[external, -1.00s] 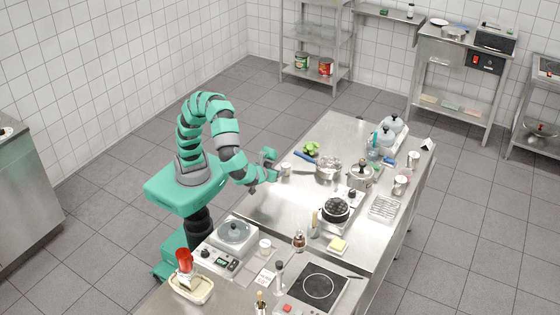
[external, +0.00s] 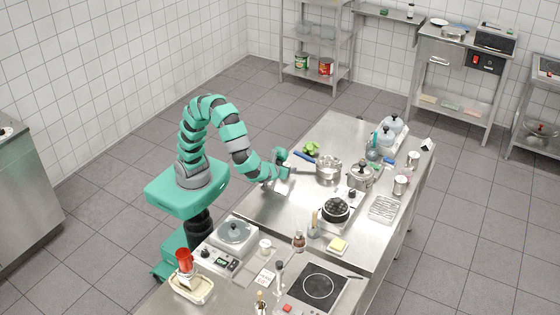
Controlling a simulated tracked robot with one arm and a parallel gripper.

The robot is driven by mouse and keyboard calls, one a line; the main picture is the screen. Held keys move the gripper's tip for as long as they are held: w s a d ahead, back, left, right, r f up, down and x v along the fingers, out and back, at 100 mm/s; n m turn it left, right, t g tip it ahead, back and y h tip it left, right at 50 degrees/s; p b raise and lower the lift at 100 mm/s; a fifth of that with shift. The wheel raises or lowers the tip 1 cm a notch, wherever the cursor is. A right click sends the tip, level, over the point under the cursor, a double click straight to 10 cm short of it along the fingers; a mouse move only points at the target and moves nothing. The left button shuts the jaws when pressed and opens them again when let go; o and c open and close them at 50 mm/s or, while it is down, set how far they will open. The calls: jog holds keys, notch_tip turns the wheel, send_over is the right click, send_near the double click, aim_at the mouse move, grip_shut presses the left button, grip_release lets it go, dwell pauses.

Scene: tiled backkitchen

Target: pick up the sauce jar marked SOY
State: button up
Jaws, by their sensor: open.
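No SOY marking is readable in this view, so I cannot tell which jar it is. My gripper (external: 286,164) is open over the left edge of the steel counter (external: 262,215), near the blue-handled pan. A small pale jar that stood beside it earlier is now hidden by my gripper or arm; I cannot tell whether it is between the fingers. Another small pale jar (external: 265,247) stands near the scale, and a brown jar or bottle (external: 299,240) stands right of it.
A pan (external: 329,168) and a lidded pot (external: 360,176) stand right of my gripper, with green leaves (external: 311,149) behind. A pot of dark contents (external: 335,209) stands nearer. Bare steel lies in front of my gripper.

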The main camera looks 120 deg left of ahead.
jog(key=shift+x, duration=0.75)
jog(key=shift+r, duration=0.1)
jog(key=c, duration=1.1)
